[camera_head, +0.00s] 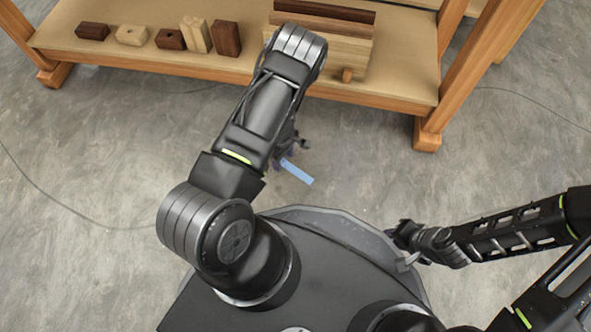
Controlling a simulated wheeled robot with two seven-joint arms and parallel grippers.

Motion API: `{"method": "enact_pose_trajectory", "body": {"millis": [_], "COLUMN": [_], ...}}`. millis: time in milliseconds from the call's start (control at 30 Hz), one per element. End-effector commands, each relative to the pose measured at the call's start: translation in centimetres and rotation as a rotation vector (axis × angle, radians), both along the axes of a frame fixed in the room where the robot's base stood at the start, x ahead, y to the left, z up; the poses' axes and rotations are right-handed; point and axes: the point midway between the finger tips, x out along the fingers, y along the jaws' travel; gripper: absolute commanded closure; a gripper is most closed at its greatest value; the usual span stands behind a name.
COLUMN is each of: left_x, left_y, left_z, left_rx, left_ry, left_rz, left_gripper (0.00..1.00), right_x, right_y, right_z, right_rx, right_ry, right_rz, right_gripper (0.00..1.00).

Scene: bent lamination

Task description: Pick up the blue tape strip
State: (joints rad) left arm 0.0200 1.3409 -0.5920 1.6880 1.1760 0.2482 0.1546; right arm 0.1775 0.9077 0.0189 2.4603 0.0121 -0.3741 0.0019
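The blue tape strip (297,172) is a short, flat, light-blue piece. It sticks out toward the lower right from my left gripper (284,157), with only floor seen behind it. The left gripper is mostly hidden behind its own arm; it appears shut on the strip's upper-left end, though the fingertips are not clearly seen. My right gripper (402,247) is at the lower right, beside the rim of my base and apart from the strip. Its fingers are small and dark, and I cannot tell whether they are open or shut.
A wooden workbench (385,85) spans the top. On it are several small wood blocks (197,35) at the left and a larger wooden piece (345,52) with a dark strip on top. Thin cables lie on the grey floor (100,130), otherwise clear.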

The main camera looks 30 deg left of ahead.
Motion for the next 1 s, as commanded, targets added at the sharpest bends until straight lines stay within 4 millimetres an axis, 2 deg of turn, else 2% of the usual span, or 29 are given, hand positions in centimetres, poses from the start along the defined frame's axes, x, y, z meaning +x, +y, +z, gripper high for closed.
{"method": "enact_pose_trajectory", "body": {"millis": [67,600,1000], "left_x": [0.0,0.0,0.01], "left_y": [0.0,0.0,0.0], "left_z": [0.0,0.0,0.19], "left_rx": [0.0,0.0,0.0], "left_ry": [0.0,0.0,0.0], "left_rz": [0.0,0.0,0.0], "left_gripper": [0.56,1.0,1.0], "right_x": [-0.01,-0.02,-0.02], "right_y": [-0.01,0.0,0.01], "right_z": [0.0,-0.01,0.11], "right_rx": [0.0,0.0,0.0], "right_ry": [0.0,0.0,0.0], "right_rz": [0.0,0.0,0.0], "right_gripper": [0.76,0.76,0.76]}}
